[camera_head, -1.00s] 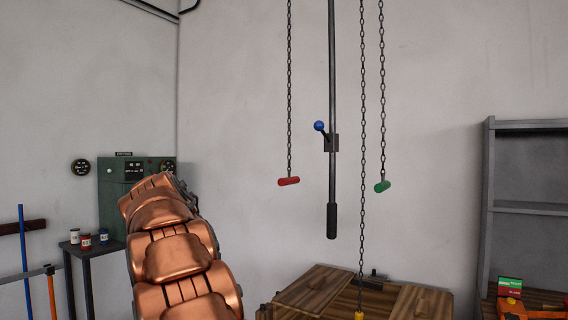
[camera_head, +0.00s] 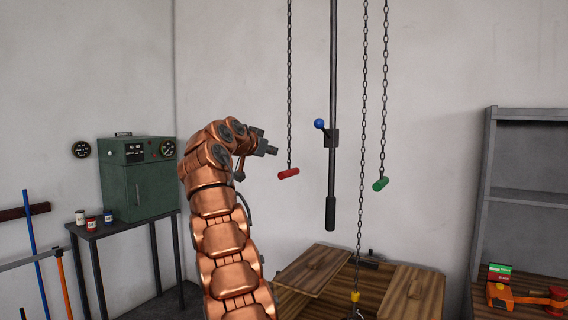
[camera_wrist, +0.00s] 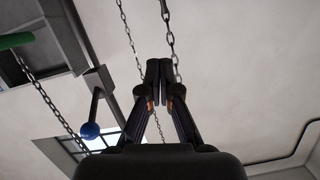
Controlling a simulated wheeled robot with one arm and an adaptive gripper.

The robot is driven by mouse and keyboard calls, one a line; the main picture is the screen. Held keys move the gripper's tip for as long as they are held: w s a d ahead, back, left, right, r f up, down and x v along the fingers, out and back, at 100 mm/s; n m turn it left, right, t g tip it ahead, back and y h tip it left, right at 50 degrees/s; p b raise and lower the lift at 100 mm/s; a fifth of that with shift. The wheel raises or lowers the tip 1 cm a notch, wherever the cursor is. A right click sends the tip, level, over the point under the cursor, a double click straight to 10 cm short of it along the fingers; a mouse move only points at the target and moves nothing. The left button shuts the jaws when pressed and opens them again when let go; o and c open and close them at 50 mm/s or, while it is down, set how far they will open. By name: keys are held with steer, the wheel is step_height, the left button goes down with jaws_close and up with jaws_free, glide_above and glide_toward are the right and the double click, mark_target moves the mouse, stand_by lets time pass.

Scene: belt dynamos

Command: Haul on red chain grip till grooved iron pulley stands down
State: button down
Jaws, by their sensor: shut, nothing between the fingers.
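The red chain grip (camera_head: 288,173) hangs level at the end of a dark chain (camera_head: 289,80) in front of the back wall. My gripper (camera_head: 272,150) is raised just up and left of it in the head view, pointing right, shut and empty. A small gap shows between them there; their distance in depth is unclear. In the wrist view my gripper's fingers (camera_wrist: 160,68) are together, with chains behind them, and the red grip is not visible. I cannot make out a grooved iron pulley in any view.
A green grip (camera_head: 380,184) hangs to the right, also in the wrist view (camera_wrist: 16,40). Between them are a pole (camera_head: 332,90) with a blue-knobbed lever (camera_head: 319,124) and a long chain (camera_head: 361,200) with a yellow end (camera_head: 355,296) over a wooden crate (camera_head: 310,272).

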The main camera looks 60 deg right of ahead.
stand_by(0.3)
steer(key=p, duration=0.6)
glide_above(284, 172)
step_height(284, 172, down, 3)
steer(key=shift+a+f+b, duration=0.1)
steer(key=shift+f+b, duration=0.85)
steer(key=shift+f, duration=0.8)
steer(key=shift+f, duration=0.1)
